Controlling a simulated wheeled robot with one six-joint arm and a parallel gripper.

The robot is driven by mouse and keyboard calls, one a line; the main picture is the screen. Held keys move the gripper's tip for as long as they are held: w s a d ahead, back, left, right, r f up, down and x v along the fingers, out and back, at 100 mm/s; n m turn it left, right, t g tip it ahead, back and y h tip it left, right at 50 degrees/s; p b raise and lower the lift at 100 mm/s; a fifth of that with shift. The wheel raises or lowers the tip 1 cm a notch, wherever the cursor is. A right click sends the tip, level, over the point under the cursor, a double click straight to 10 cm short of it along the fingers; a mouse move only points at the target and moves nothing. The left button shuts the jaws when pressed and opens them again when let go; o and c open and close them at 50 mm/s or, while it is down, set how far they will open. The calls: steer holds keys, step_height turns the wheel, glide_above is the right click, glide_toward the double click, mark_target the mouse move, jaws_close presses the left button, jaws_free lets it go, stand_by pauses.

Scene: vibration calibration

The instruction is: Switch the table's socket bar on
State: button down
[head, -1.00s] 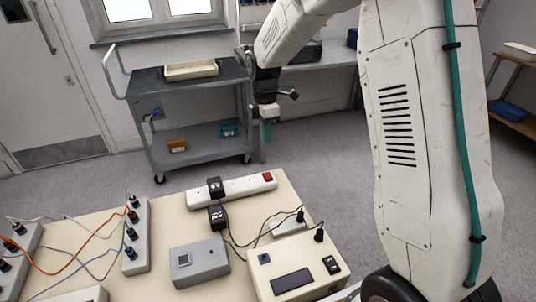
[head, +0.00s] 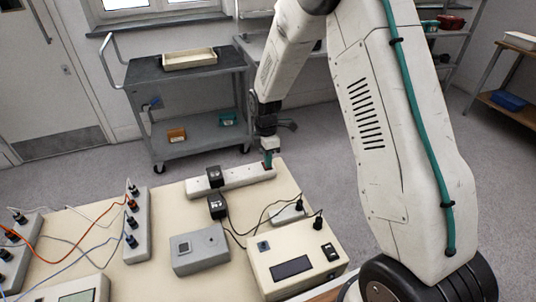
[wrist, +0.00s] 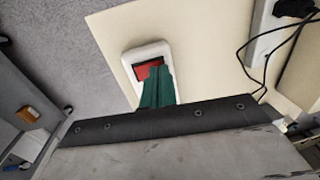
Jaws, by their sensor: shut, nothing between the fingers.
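The white socket bar (head: 235,180) lies along the far edge of the cream table (head: 165,200). Its red rocker switch (wrist: 148,69) is at the bar's right end. Black plugs (head: 215,177) sit in and beside the bar. My gripper (head: 268,160), with green fingers, points down over the switch end and covers most of the switch in the head view. In the wrist view the shut green fingertips (wrist: 157,72) overlap the right part of the red switch. I cannot tell whether they touch it. Nothing is held.
A grey box (head: 200,250), a cream instrument with a dark display (head: 292,267) and a grey terminal strip (head: 137,225) stand on the table. Black cables (head: 240,232) run right of the plugs. A grey cart (head: 190,90) stands behind the table.

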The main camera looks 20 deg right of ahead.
steer(key=shift+f, duration=0.1)
steer(key=shift+s+f, duration=0.2)
steer(key=shift+w, duration=0.1)
steer(key=shift+w+r, duration=0.25)
steer(key=shift+w, duration=0.3)
steer(key=shift+w+f, duration=0.1)
steer(key=shift+w, duration=0.2)
